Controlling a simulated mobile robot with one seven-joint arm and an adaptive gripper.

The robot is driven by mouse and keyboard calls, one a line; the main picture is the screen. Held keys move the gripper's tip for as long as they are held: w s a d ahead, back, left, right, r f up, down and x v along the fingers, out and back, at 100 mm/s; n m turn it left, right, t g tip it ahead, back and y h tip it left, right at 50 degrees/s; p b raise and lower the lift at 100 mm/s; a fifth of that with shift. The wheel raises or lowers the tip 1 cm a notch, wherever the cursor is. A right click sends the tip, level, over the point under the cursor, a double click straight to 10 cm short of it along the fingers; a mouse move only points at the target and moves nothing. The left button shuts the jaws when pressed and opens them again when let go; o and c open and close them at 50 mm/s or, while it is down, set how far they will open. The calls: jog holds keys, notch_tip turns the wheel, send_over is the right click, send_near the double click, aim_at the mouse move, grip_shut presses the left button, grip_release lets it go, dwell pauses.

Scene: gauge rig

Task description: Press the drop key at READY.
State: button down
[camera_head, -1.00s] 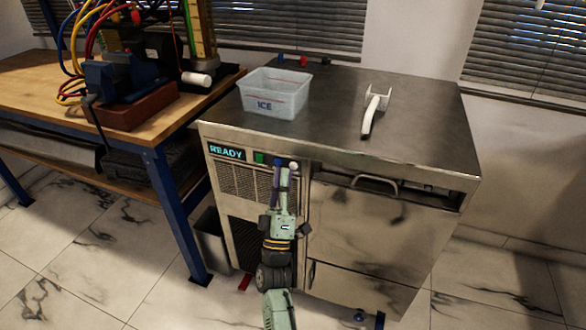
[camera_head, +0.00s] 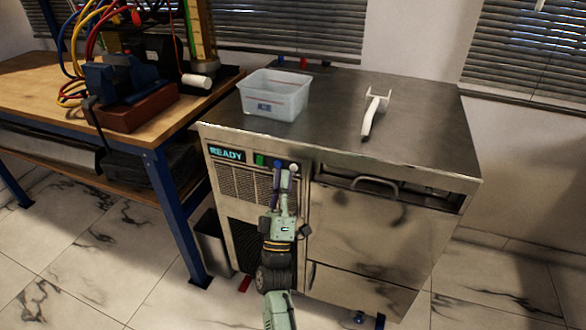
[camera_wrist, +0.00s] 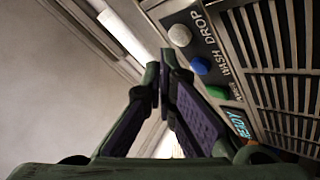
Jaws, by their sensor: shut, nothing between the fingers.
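The drop key is a pale round button (camera_wrist: 179,35) beside the word DROP in the wrist view. In the head view the pale key (camera_head: 293,167) is at the right end of the row on the machine's front panel. The display (camera_head: 227,153) reads READY in cyan; part of it shows in the wrist view (camera_wrist: 238,122). My gripper (camera_head: 281,173) is in front of the panel, just below the keys. In the wrist view its fingertips (camera_wrist: 165,60) are together and empty, close to the drop key in the picture. I see no clear contact with it.
A blue key (camera_wrist: 200,66) marked WASH and a green key (camera_wrist: 217,92) sit beside the drop key. An ICE tub (camera_head: 274,112) and a white scoop (camera_head: 375,108) are on the machine top (camera_head: 330,130). A workbench (camera_head: 140,130) stands at the left.

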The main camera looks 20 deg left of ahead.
dwell(0.4)
jog(key=shift+w, duration=0.4)
jog(key=shift+w, duration=0.4)
dwell(0.5)
jog(key=shift+s, duration=0.15)
jog(key=shift+s+p, duration=0.4)
jog(key=shift+s, duration=0.25)
jog(key=shift+s+p, duration=1.15)
jog(key=shift+s, duration=1.35)
